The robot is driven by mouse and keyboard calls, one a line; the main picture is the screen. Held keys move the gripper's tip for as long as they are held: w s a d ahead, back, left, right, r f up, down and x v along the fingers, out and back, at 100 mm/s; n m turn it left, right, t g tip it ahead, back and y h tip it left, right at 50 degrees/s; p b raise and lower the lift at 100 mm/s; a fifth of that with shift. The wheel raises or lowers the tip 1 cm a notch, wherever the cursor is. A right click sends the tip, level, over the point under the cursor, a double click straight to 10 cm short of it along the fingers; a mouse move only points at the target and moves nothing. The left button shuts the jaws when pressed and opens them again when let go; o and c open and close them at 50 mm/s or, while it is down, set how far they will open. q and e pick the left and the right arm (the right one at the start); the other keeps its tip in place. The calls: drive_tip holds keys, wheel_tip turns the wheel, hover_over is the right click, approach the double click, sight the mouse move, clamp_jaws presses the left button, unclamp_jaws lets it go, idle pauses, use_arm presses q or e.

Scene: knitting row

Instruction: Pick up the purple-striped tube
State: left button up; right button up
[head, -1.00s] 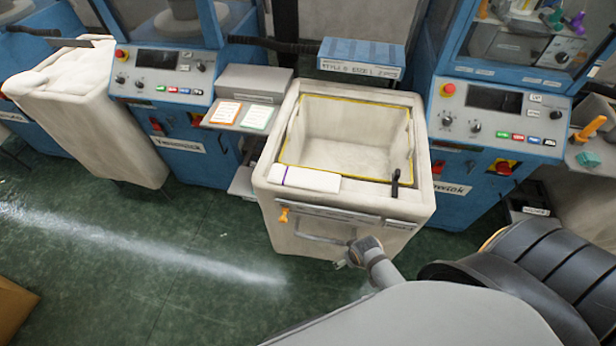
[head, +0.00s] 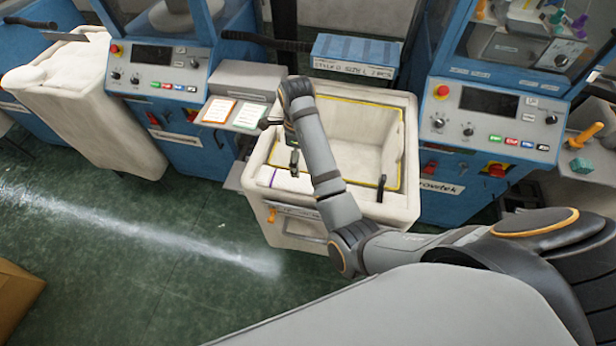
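The purple-striped tube (head: 287,182) is a white, flat-looking roll with a purple band near its left end. It lies on the front ledge of the cream fabric-lined bin (head: 390,207). My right arm crosses in front of its right end and hides it. My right gripper (head: 293,160) hangs just above and behind the tube, over the left front of the bin. A gap shows between them, and I cannot tell whether its fingers are apart. My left gripper is not in view.
Blue knitting machines (head: 480,160) stand on both sides of the bin. A grey shelf with two cards (head: 233,112) is at its left, close to my gripper. A blue box (head: 356,55) stands behind. A black clip (head: 382,185) sits on the bin's front rim.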

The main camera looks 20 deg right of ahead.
sight(299, 181)
drive_tip(key=f+b, duration=0.1)
drive_tip(key=a+f+b, duration=0.1)
drive_tip(key=shift+s+f+m, duration=0.2)
drive_tip(key=shift+f+m, duration=0.1)
drive_tip(key=shift+f, duration=0.1)
drive_tip(key=shift+w+f+p, duration=0.15)
drive_tip(key=shift+f+p, duration=0.45)
drive_tip(key=shift+f, duration=0.15)
drive_tip(key=shift+d+f, duration=0.15)
drive_tip(key=shift+f, duration=0.1)
drive_tip(key=shift+d, duration=0.1)
drive_tip(key=shift+s+a+f+p, duration=0.1)
drive_tip(key=shift+s+f+p, duration=0.15)
drive_tip(key=shift+f+p, duration=0.3)
drive_tip(key=shift+s+a+f+p, duration=0.1)
drive_tip(key=shift+s+f+p, duration=0.1)
drive_tip(key=shift+f+p, duration=0.35)
wheel_tip(299, 181, down, 2)
drive_tip(key=shift+a+f, duration=0.1)
drive_tip(key=shift+f, duration=0.1)
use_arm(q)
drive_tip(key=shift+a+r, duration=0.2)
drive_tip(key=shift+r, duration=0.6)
use_arm(e)
drive_tip(key=shift+w+f, duration=0.1)
drive_tip(key=shift+f, duration=0.2)
